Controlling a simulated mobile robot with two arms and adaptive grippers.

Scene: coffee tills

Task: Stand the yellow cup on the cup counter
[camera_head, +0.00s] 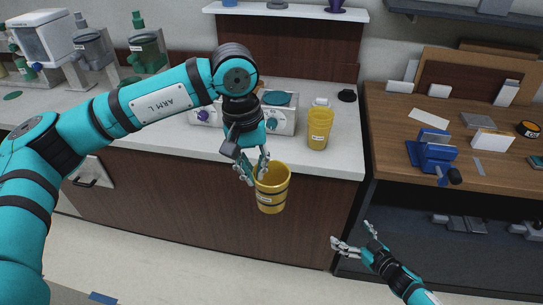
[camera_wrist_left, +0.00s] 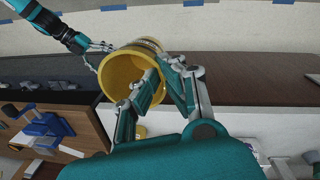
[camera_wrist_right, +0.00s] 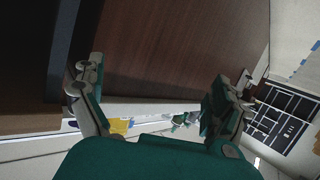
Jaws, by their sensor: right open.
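A yellow cup (camera_head: 271,196) with dark bands and a pale label hangs in the air in front of the white counter (camera_head: 340,160), its mouth up. My left gripper (camera_head: 257,168) is shut on its rim; in the left wrist view the cup (camera_wrist_left: 118,72) has one finger inside its mouth and one outside. A second yellow cup (camera_head: 319,130) with a label stands upright on the counter near its right end. My right gripper (camera_head: 352,235) is open and empty, low in front of the dark cabinet and right of the held cup.
A machine (camera_head: 278,112) with knobs stands on the counter left of the standing cup, and a small black item (camera_head: 347,96) lies behind. A wooden workbench (camera_head: 390,125) at the right holds a blue vise (camera_head: 432,152) and boxes. Bare counter shows around the standing cup.

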